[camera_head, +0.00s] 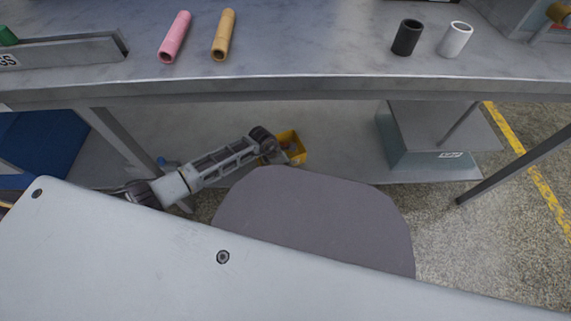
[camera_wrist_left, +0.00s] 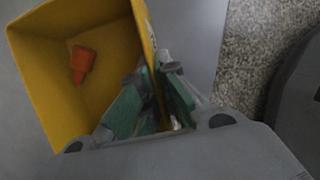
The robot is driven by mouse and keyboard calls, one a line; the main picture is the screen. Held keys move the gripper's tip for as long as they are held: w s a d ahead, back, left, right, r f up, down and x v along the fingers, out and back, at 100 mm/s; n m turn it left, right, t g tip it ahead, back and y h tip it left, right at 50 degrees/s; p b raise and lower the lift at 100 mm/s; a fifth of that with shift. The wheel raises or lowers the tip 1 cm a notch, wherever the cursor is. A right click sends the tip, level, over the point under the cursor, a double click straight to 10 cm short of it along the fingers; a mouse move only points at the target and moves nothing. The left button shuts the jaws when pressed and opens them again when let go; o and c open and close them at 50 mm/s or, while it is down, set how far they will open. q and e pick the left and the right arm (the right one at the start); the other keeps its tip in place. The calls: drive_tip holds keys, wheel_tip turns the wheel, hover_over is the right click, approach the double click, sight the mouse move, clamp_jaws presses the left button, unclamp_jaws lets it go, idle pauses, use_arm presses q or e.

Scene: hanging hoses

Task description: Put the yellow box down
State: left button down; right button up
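The yellow box (camera_head: 298,156) is at the lower shelf under the table, just beyond the grey rounded shape in the head view. It also shows in the left wrist view (camera_wrist_left: 50,75), open side toward the camera, with an orange-red piece (camera_wrist_left: 82,63) inside. My left gripper (camera_head: 277,152) is at the box's left side. In the left wrist view its green-padded fingers (camera_wrist_left: 158,75) straddle one box wall, one inside and one outside, and look closed on it. Whether the box's underside touches the shelf cannot be told. My right gripper is not in view.
The lower shelf (camera_head: 345,150) has bare room right of the box, up to a grey-green container (camera_head: 400,145). The table edge (camera_head: 300,88) runs above.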

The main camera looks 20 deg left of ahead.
use_arm(q)
drive_tip(key=shift+f, duration=0.1)
idle(0.3)
drive_tip(key=c, duration=1.6)
unclamp_jaws()
drive_tip(key=shift+c, duration=0.2)
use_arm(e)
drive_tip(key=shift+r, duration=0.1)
use_arm(q)
drive_tip(key=shift+p+v, duration=0.45)
drive_tip(key=shift+v, duration=0.4)
drive_tip(key=p+v, duration=0.4)
drive_tip(key=v, duration=0.6)
drive_tip(key=shift+r+p, duration=0.25)
drive_tip(key=shift+p, duration=0.05)
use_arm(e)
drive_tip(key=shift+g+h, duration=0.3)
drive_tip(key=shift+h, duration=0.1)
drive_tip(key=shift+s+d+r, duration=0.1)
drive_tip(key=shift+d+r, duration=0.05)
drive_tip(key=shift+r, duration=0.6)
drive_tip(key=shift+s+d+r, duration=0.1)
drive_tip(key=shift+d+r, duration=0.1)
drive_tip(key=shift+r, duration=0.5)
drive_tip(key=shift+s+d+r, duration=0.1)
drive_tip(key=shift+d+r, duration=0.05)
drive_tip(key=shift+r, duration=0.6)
